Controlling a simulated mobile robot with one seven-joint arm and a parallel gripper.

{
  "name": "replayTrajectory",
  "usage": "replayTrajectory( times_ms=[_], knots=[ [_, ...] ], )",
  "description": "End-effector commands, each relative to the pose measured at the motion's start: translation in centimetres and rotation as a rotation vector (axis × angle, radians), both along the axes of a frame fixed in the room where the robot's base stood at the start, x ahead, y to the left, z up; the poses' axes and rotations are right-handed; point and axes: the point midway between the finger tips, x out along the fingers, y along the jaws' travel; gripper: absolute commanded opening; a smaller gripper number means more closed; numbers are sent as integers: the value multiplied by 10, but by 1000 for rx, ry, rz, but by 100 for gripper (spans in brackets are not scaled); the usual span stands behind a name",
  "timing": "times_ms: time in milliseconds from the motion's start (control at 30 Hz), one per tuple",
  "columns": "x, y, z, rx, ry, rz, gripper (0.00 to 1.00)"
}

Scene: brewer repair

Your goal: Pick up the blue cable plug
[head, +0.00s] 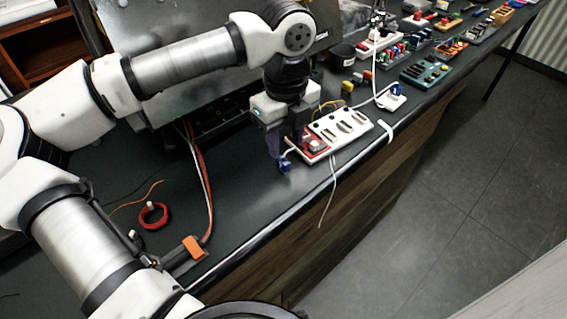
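A small blue plug (285,166) is near the bench's front edge, at the left end of a white panel (340,126). A short pale lead seems to run from it toward the panel. My gripper (286,148) points down right above the plug, its dark fingers apart with a gap between them. The fingertips are close to the plug, and I cannot tell whether they touch it. Another blue piece (397,88) sits on a small white block farther right, with a white cable by it.
A red block (313,150) sits on the panel's near end. A red ring (153,215) and an orange connector (194,248) on red and white wires lie at left. Several component boards line the bench at back right. Bare bench lies left of the plug.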

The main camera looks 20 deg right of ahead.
Motion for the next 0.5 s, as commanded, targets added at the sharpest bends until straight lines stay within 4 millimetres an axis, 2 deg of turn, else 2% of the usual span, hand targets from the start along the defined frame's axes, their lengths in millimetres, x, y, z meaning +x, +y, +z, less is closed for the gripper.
replayTrajectory(
  times_ms=[300, 500],
  knots=[
    [1, 4, -40, 0, 3, 0, 40],
    [1, 3, -50, 0, 0, 0, 40]
  ],
)
